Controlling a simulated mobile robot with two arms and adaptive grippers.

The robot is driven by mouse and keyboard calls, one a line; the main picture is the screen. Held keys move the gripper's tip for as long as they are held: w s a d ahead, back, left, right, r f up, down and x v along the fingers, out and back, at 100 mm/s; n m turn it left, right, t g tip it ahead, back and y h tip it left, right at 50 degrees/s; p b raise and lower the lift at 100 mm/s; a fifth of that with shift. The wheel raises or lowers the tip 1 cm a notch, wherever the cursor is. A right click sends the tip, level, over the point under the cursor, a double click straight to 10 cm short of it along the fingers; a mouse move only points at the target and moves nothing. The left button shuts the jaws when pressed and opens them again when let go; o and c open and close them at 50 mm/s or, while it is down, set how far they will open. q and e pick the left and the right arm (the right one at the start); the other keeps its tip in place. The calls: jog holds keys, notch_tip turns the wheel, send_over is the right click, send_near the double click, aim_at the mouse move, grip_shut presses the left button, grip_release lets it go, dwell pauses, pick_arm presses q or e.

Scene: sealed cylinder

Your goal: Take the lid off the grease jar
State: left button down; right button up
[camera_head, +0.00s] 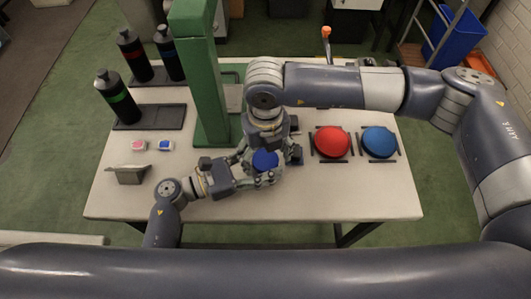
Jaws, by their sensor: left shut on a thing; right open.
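A small round dark blue top (265,160), apparently the lid of the grease jar, shows between my grippers near the table's front middle. The jar's body below it is mostly hidden by the fingers. My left gripper (255,174) reaches in from the left and is shut on the jar at its side. My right gripper (268,151) hangs from above, just behind and over the blue top, with its fingers open. Whether its fingers touch the lid cannot be told.
A tall green column (202,85) stands close behind and left of my grippers. A red dome (331,142) and a blue dome (379,142) sit right. Black bottles (118,98), small blocks (139,145) and a grey bracket (129,174) are left. The front right table (350,195) is clear.

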jog(key=shift+r, duration=0.1)
jog(key=shift+r, duration=2.2)
pick_arm(q)
jog(key=shift+c, duration=2.4)
grip_release()
